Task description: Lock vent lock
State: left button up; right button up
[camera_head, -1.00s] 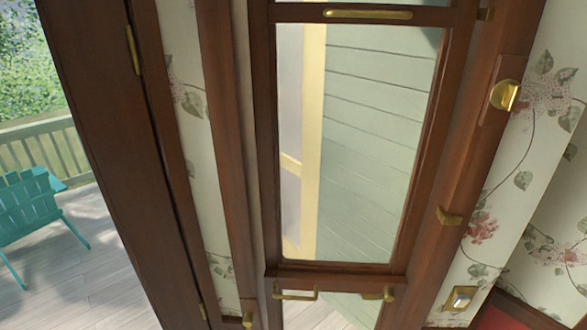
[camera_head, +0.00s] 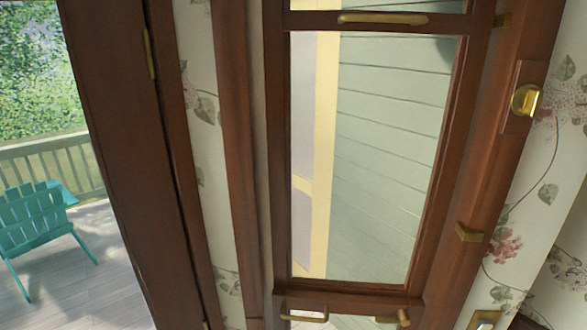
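A tall wood-framed window (camera_head: 280,180) with a glass pane fills the middle of the view. Along its bottom rail are a brass bar handle (camera_head: 304,316) at the left and a small brass lever-like fitting (camera_head: 393,319) at the right. Another brass bar handle (camera_head: 382,19) lies across the upper rail. A rounded brass fitting (camera_head: 525,100) sits on a wooden plate on the right frame, and a brass block (camera_head: 469,232) sits lower on that frame. I cannot tell which fitting is the vent lock. Neither gripper is in view.
At left, a dark wooden frame (camera_head: 125,150) with a brass hinge (camera_head: 149,54) borders an opening onto a deck with a teal chair (camera_head: 34,225) and a railing (camera_head: 45,158). Floral wallpaper (camera_head: 550,160) is at right. A brass wall plate (camera_head: 485,320) is partly cut off below.

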aim_at(526, 100)
jog(key=z, duration=1.25)
